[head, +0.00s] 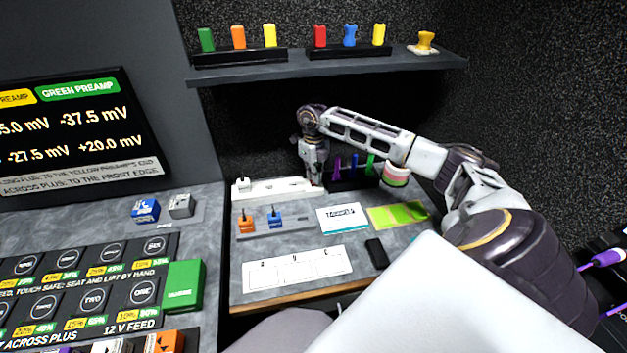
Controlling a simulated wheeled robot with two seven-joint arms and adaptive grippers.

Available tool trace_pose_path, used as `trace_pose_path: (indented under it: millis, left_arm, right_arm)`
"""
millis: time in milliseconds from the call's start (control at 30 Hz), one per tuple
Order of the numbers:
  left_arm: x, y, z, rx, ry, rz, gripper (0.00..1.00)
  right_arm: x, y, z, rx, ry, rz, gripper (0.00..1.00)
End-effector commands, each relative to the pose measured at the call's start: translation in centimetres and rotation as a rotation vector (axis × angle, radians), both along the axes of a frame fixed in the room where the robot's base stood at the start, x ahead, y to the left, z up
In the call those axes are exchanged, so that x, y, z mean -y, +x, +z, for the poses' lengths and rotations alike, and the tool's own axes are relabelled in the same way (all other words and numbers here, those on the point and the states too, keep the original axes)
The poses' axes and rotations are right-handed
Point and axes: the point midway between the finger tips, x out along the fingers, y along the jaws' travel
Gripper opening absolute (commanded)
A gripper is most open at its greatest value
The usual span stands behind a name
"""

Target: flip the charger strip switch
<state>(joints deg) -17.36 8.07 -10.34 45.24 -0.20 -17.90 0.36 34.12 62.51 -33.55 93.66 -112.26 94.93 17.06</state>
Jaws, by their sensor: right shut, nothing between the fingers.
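The white charger strip (270,190) lies along the back of the right-hand bench, below the shelf. My right gripper (315,184) is shut and points down at the right end of the strip. Its fingertips are at or just above the strip there; I cannot tell whether they touch. The switch itself is not clearly visible and may be hidden by the fingers. My left gripper is not in view.
A dark rack with purple and green items (352,172) stands just right of my gripper. A grey tray with orange and blue pieces (296,217) lies in front of the strip. The shelf (330,66) overhangs the back. A black block (377,253) lies near the front.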

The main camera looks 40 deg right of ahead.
Motion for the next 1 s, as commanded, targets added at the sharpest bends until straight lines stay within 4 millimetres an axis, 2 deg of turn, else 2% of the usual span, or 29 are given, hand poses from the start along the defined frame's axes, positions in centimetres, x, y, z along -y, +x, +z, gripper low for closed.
trace_pose_path:
  millis: [1000]
  left_arm:
    - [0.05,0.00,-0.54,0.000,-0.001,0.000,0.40]
  right_arm:
    - [-0.01,-0.01,-0.96,0.000,0.000,0.000,0.00]
